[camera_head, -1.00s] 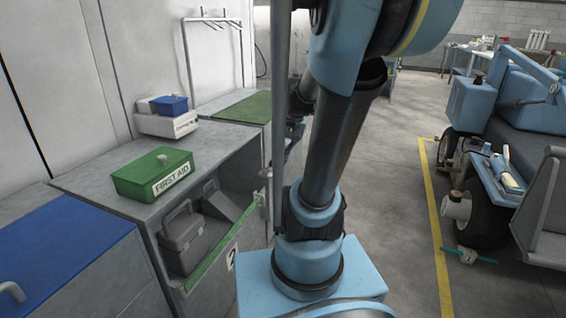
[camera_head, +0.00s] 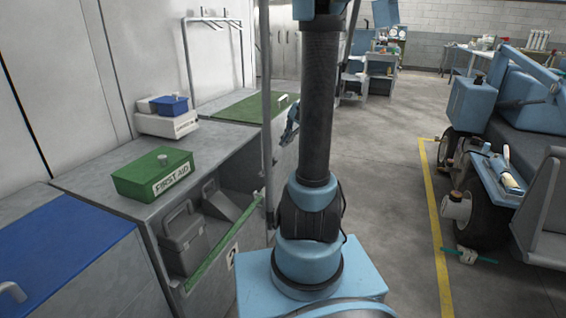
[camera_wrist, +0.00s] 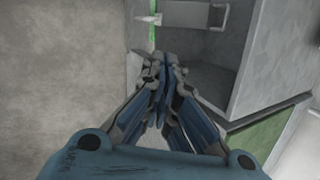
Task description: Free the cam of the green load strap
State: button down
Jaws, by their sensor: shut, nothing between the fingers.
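The green load strap (camera_head: 222,248) runs slantwise across the open front of the grey cabinet. A small pale fitting, which looks like its cam (camera_head: 262,196), sits at its upper right end. In the wrist view a short bit of green strap (camera_wrist: 152,32) and a pale peg-like part (camera_wrist: 148,19) show at the top, beyond my fingertips. My gripper (camera_wrist: 160,68) is shut and empty, apart from the strap. In the head view my gripper (camera_head: 290,128) is partly hidden behind my arm, above and right of the strap's upper end.
Grey cases (camera_head: 182,238) stand inside the cabinet (camera_head: 95,180) behind the strap. A green first aid box (camera_head: 153,174) and a blue-lidded box (camera_head: 167,118) sit on top. A blue vehicle (camera_head: 525,100) stands at the right.

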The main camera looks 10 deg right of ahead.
aim_at(271, 165)
jog(key=w+d+f+m+t+y, duration=0.1)
jog(key=w+d+f+m+y, duration=0.2)
jog(key=w+d+f, duration=0.7)
jog(key=shift+w+d+m, duration=0.7)
jog(key=shift+w+d, duration=0.15)
jog(key=shift+w, duration=0.55)
jog(key=a+f, duration=0.5)
jog(key=a, duration=0.5)
jog(key=shift+w+f, duration=0.15)
jog(key=shift+f, duration=0.25)
jog(key=shift+a, duration=0.15)
